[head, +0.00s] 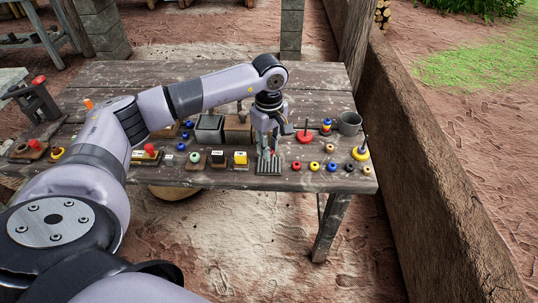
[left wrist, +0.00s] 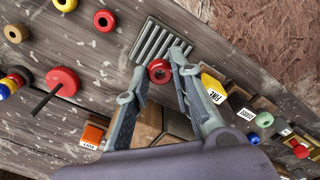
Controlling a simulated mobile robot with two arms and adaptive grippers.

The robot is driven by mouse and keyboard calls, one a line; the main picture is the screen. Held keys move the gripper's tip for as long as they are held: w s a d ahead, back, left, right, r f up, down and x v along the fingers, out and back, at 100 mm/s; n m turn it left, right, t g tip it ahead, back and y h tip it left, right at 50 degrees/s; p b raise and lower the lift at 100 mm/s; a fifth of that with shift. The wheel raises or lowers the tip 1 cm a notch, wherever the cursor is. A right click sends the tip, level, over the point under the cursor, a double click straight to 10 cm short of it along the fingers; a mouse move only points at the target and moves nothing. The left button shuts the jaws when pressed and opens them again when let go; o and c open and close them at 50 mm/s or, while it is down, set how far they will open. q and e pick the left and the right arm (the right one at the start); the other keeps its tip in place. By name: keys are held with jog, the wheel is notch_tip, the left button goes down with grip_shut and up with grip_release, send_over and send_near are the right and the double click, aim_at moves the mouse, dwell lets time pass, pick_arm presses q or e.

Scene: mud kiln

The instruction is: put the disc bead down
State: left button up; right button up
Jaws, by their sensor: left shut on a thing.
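My left gripper (head: 268,152) is above the grey grooved rack (head: 269,169) near the front edge of the wooden table. In the left wrist view the left gripper (left wrist: 160,66) is shut on a red disc bead (left wrist: 158,72) with a dark hole, held between its fingertips. The grooved rack (left wrist: 157,42) shows just beyond the bead. I cannot tell whether the bead touches the rack. In the head view the fingers largely hide the held bead. My right gripper is not in view.
Right of the rack lie loose beads, including a red one (head: 296,166) and a blue one (head: 331,167). Left of the rack is a yellow block (head: 240,158).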

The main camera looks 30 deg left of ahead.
aim_at(269, 164)
pick_arm(q)
notch_tip(269, 164, down, 4)
jog(key=shift+r, duration=0.2)
jog(key=shift+f, duration=0.25)
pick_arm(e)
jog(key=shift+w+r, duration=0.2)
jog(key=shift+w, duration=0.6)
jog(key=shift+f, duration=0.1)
pick_arm(q)
jog(key=shift+f, duration=0.2)
jog(key=o, duration=0.5)
jog(key=shift+r, duration=0.1)
jog(key=o, duration=0.3)
jog(key=shift+o, duration=0.2)
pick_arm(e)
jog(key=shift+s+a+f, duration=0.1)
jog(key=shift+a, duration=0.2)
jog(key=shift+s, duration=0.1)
